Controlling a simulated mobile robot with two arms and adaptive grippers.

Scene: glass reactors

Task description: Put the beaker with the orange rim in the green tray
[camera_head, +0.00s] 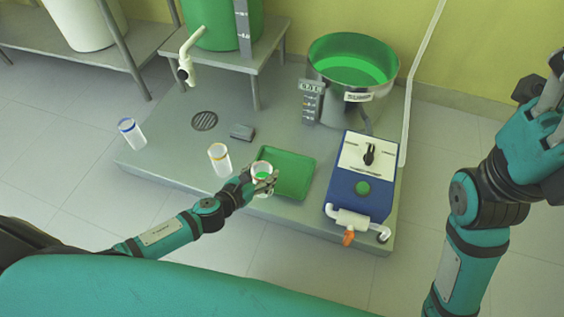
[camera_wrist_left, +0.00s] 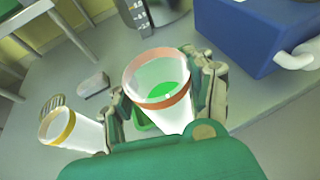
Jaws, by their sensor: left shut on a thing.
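The beaker with the orange rim (camera_head: 262,169) is in my left gripper (camera_head: 263,181). It is clear and upright or slightly tilted. In the left wrist view the beaker (camera_wrist_left: 158,100) sits between the two fingers of the gripper (camera_wrist_left: 165,95), and green shows through it. The green tray (camera_head: 297,174) lies on the grey platform. In the head view the beaker overlaps the tray's left edge; its height above the tray is unclear. The wrist view shows only a bit of the tray (camera_wrist_left: 144,126). My right gripper (camera_head: 550,98) is raised at the right, away from the tray.
A yellow-rimmed beaker (camera_head: 219,161) stands just left of my left gripper, and a blue-rimmed beaker (camera_head: 131,133) farther left. A blue pump box (camera_head: 357,190) stands right of the tray. A steel vessel (camera_head: 352,75) is behind, and a small grey block (camera_head: 242,132) lies behind left.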

